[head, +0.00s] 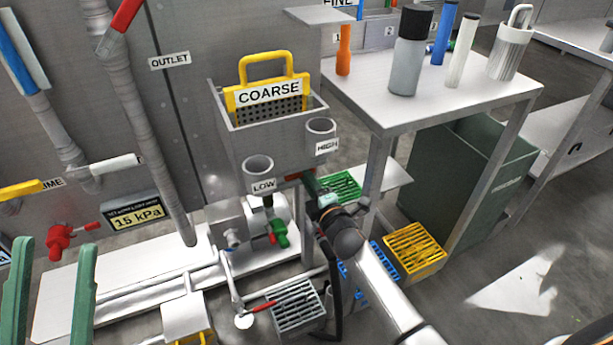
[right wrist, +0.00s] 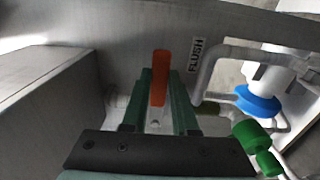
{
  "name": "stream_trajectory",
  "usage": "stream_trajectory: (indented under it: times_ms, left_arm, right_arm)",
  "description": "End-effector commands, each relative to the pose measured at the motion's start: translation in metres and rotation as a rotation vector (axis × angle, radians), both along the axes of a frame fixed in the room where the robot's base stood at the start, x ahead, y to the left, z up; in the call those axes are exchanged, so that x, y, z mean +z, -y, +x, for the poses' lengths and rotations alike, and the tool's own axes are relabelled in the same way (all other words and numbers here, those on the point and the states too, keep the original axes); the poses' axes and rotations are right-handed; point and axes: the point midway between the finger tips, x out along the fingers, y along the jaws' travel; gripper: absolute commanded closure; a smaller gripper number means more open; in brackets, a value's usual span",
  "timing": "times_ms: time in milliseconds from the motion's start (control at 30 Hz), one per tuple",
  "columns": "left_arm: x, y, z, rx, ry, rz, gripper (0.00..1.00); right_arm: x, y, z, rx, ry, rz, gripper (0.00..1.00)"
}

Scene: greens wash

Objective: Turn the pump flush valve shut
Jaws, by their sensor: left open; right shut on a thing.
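The flush valve's red-orange handle (right wrist: 160,72) stands between the green fingers of my right gripper (right wrist: 160,92) in the right wrist view, beside a "FLUSH" label (right wrist: 196,55) on the grey wall. My right gripper is shut on this handle. In the head view my right gripper (head: 311,186) is under the grey tank near the "LOW" and "HIGH" cups, and its fingers are mostly hidden; only a bit of red shows there. My left gripper (head: 50,285) is open and empty at the lower left of the head view.
The grey tank (head: 262,150) holds the yellow-handled "COARSE" basket (head: 268,93). A green knob (head: 278,234) is below it. A blue fitting (right wrist: 258,102) and a green knob (right wrist: 251,137) are right of my right gripper. A bottle table (head: 440,95) stands at the right.

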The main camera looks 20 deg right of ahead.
Motion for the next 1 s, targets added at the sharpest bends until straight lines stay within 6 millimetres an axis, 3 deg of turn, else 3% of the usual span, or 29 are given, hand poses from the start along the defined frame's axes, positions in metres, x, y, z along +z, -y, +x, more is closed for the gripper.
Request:
stream_trajectory:
  times_ms: [567,600,833,1000]
  left_arm:
    - [-0.0018,0.0003,0.0004,-0.002,-0.004,-0.002,0.50]
    - [-0.0018,0.0003,0.0004,-0.002,-0.004,-0.002,0.50]
    - [-0.0018,0.0003,0.0005,-0.001,-0.005,-0.002,0.50]
    - [-0.0018,0.0003,0.0005,-0.001,-0.005,-0.002,0.50]
  right_arm:
    - [-0.0046,-0.0010,-0.0006,0.001,-0.005,0.034,1.00]
    - [-0.0047,-0.0010,-0.0006,0.001,-0.005,0.034,0.70]
    - [-0.0038,-0.0006,-0.0003,0.001,-0.004,0.031,0.44]
    - [-0.0031,-0.0005,-0.0001,0.001,-0.002,0.030,0.43]
